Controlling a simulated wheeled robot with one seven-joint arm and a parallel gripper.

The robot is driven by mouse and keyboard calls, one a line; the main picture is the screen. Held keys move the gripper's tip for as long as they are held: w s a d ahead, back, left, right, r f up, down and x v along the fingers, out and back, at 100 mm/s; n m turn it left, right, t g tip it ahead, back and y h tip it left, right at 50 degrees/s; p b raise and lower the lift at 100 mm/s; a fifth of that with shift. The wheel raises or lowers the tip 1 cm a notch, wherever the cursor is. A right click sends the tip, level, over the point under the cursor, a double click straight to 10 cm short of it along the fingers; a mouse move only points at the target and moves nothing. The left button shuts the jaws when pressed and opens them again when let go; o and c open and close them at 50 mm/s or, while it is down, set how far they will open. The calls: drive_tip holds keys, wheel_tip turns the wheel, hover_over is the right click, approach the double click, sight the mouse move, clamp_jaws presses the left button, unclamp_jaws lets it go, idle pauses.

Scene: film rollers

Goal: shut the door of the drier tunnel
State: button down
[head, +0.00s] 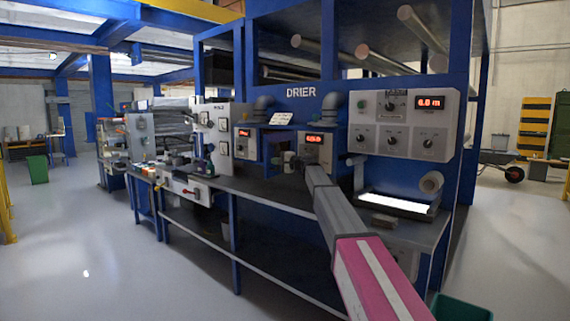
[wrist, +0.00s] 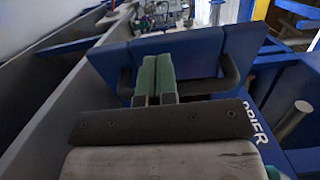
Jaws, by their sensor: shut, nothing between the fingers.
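The drier tunnel (head: 280,133) is a low blue housing on the bench, below the DRIER lettering, with a dark opening partly in view. My gripper (head: 291,162) is in front of it at bench height, small and partly lost against the control boxes. In the wrist view, my gripper's green fingertips (wrist: 157,72) are together with nothing between them. They are close to a blue panel (wrist: 195,47), seemingly the tunnel door, with a dark bar like a handle (wrist: 231,76) showing on both sides of the fingers. I cannot tell whether they touch it, or how far open the door is.
Control boxes with red displays (head: 315,150) stand on the bench, close beside my arm. A larger control panel (head: 404,122) hangs at the right above a lit tray (head: 398,203). The dark bench top (head: 265,190) runs left to more machines. The floor (head: 90,250) at the left is clear.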

sight(267, 160)
drive_tip(key=shift+x, duration=1.5)
drive_tip(key=shift+a, duration=0.1)
